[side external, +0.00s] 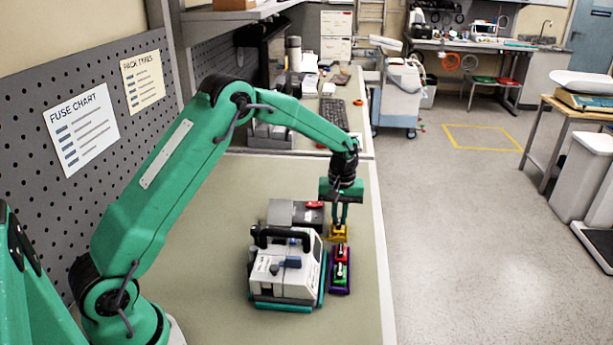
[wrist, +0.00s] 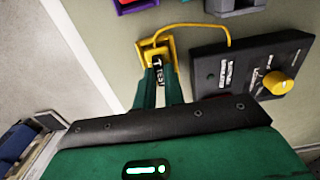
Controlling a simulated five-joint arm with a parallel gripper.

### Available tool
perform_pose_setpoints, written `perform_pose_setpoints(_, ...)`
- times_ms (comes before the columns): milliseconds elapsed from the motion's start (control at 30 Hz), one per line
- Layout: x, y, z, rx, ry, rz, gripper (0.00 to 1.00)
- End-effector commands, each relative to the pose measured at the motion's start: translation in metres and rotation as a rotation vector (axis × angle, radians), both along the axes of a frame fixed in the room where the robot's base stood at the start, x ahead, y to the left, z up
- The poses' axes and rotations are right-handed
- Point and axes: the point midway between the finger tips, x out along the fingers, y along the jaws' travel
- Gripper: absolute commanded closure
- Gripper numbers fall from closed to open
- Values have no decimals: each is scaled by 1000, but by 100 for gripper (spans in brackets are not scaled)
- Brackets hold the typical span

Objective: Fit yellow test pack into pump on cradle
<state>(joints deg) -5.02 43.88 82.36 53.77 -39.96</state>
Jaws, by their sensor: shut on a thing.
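My gripper (side external: 341,222) points down and is shut on the yellow test pack (side external: 339,234), behind the purple tray. In the wrist view my fingers close at the yellow pack (wrist: 153,46), where a dark part with white lettering shows between them. A yellow lead runs from it to a dark box (wrist: 235,62) with a yellow knob. The white pump (side external: 292,272) with a black handle sits on a teal-edged cradle (side external: 283,306), left of and nearer the camera than my gripper. The pump's pack opening cannot be made out.
A purple tray (side external: 340,290) beside the pump holds a red pack (side external: 341,252) and a green pack (side external: 341,271). A grey and dark unit (side external: 283,213) stands behind the pump. The bench's right edge (side external: 379,240) is close to my gripper. The bench front is clear.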

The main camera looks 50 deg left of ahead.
Motion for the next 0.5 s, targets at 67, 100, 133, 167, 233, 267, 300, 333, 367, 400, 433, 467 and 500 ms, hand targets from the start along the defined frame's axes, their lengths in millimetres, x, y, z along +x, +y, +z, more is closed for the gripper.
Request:
perform_pose_setpoints(67,0,0,0,0,-1,0,100)
perform_pose_setpoints(100,0,0,1,0,-1,0,100)
perform_pose_setpoints(133,0,0,1,0,-1,0,100)
perform_pose_setpoints(167,0,0,2,0,-1,0,100)
perform_pose_setpoints(233,0,0,3,0,-1,0,100)
perform_pose_setpoints(267,0,0,4,0,-1,0,100)
perform_pose_setpoints(300,0,0,6,0,-1,0,100)
perform_pose_setpoints(333,0,0,7,1,-1,0,100)
perform_pose_setpoints(367,0,0,8,1,-1,0,100)
perform_pose_setpoints(400,0,0,10,0,-1,0,100)
perform_pose_setpoints(433,0,0,11,0,-1,0,100)
perform_pose_setpoints(467,0,0,12,0,-1,0,100)
perform_pose_setpoints(500,1,0,14,1,-2,0,100)
